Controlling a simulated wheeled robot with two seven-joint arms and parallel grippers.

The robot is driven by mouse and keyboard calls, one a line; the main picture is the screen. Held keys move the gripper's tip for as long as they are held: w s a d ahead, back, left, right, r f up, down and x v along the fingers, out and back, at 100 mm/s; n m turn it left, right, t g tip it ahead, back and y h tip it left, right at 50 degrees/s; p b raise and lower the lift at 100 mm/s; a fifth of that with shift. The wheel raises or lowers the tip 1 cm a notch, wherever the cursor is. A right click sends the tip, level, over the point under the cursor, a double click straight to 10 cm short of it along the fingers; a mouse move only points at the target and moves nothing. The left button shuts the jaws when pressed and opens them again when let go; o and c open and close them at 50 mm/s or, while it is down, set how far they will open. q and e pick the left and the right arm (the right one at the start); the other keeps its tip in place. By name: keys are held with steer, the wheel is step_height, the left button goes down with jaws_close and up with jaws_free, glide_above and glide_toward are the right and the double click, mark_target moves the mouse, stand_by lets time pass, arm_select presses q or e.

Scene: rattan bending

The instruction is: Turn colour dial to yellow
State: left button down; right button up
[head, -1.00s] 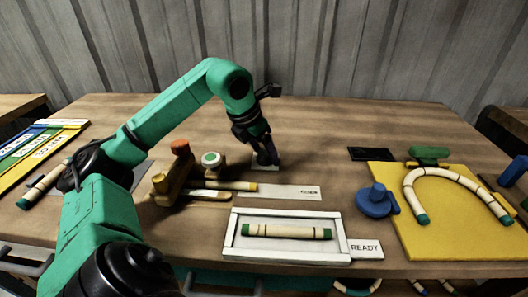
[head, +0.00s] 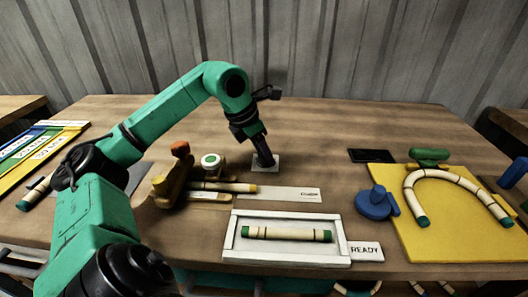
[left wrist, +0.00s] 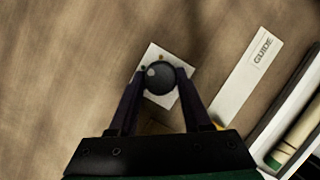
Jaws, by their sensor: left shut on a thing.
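The colour dial is a dark round knob (left wrist: 160,77) on a small white plate (left wrist: 153,57), which also shows in the head view (head: 274,167). A small yellowish mark and a dark mark show on the plate beside the knob in the left wrist view. My left gripper (head: 263,159) reaches down onto the dial from above. In the left wrist view its two fingers (left wrist: 160,80) are shut on the knob, one on each side. The knob is mostly hidden by the fingers in the head view. My right gripper is not in view.
A wooden fixture (head: 172,182) and a round green-topped piece (head: 211,161) stand left of the dial. A white tray (head: 230,236) holds a rattan piece (head: 287,233) in front. A yellow board (head: 440,240) with a bent rattan arch (head: 410,190) lies right. The table behind the dial is clear.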

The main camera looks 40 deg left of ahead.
arm_select(q)
steer(key=shift+r+m+h+p, duration=0.15)
steer(key=shift+m+h+p, duration=0.15)
steer(key=shift+m, duration=0.5)
steer(key=shift+r+m+h+p, duration=0.15)
steer(key=shift+m+h+p, duration=0.15)
steer(key=shift+m+p, duration=0.5)
steer(key=m+p, duration=0.2)
steer(key=m+g+h+p, duration=0.1)
steer(key=m+p, duration=0.1)
steer(key=shift+w+a+g, duration=0.1)
steer(key=shift+w+g, duration=0.05)
steer(key=shift+g, duration=0.15)
steer(key=shift+f+m+g+p, duration=0.2)
steer(key=shift+m+g+p, duration=0.3)
steer(key=shift+m+p, duration=0.9)
steer(key=shift+h, duration=0.3)
steer(key=shift+c, duration=1.8)
jaws_free()
